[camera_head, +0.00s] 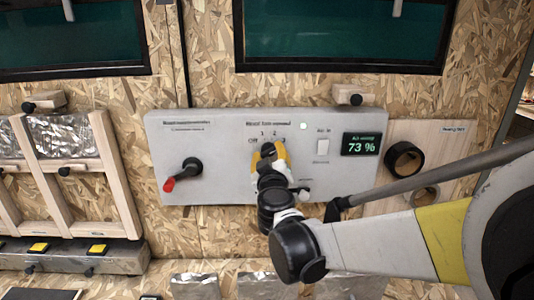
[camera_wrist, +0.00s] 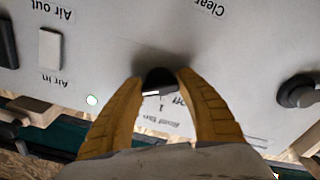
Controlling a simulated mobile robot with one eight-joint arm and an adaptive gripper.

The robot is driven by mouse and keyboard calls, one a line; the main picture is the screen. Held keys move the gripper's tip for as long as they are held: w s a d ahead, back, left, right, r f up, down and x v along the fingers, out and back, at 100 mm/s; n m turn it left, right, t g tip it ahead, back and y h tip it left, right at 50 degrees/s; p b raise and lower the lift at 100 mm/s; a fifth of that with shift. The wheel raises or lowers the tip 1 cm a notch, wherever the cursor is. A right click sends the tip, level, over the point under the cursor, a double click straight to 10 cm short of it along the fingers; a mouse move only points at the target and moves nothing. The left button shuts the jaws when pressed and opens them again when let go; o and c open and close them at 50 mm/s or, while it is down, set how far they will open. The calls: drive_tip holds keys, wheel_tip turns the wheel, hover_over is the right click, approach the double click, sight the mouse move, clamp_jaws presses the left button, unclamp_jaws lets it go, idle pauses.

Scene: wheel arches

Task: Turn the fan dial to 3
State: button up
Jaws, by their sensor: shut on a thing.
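The fan dial is a black knob with a white mark (camera_wrist: 158,82) in the wrist view. It sits on a light grey control panel (camera_head: 225,185), under the fan label with "Off", 1 and 2 readable in the head view. My gripper (camera_head: 267,152) is at the dial, its yellow fingers shut on the knob from both sides. The fingers also show in the wrist view (camera_wrist: 158,85), where the panel appears upside down. They hide part of the scale, and I cannot tell which number the mark points to.
A red-tipped lever (camera_head: 181,174) is left of the dial. A white rocker switch (camera_head: 323,147) and a display reading 73 % (camera_head: 361,144) are right. A lit indicator (camera_head: 303,126) is above right. A black ring (camera_head: 404,159) is beside the panel.

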idle(0.3)
drive_tip(key=o, duration=1.2)
drive_tip(key=s, duration=1.2)
drive_tip(key=shift+d, duration=0.1)
